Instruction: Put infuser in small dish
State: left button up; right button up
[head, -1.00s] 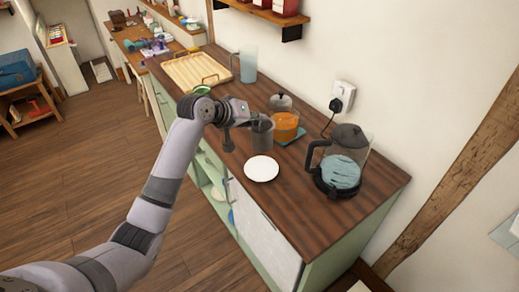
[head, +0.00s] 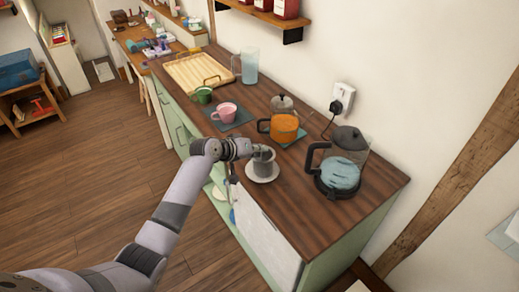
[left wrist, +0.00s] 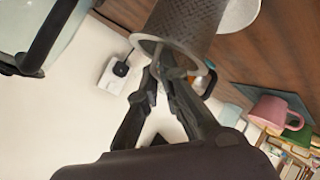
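The infuser (head: 264,161) is a dark grey mesh cylinder with a rim. In the head view it is upright over the small white dish (head: 262,178), within the dish's outline; I cannot tell whether it touches the dish. My left gripper (head: 250,150) comes in from the left and is shut on the infuser near its rim. In the left wrist view the fingers (left wrist: 164,72) meet at the rim of the infuser (left wrist: 190,22), with part of the dish (left wrist: 240,14) beyond it. My right gripper is not in view.
Behind the dish stand a glass teapot of orange tea (head: 284,127), a pink cup (head: 227,112) on a dark mat and a green cup (head: 203,95). A kettle (head: 345,160) stands to the right. The counter's front right (head: 335,215) is clear.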

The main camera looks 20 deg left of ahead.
pick_arm(q)
jog(key=o, duration=0.4)
jog(key=b+v, duration=0.1)
jog(key=v, duration=1.1)
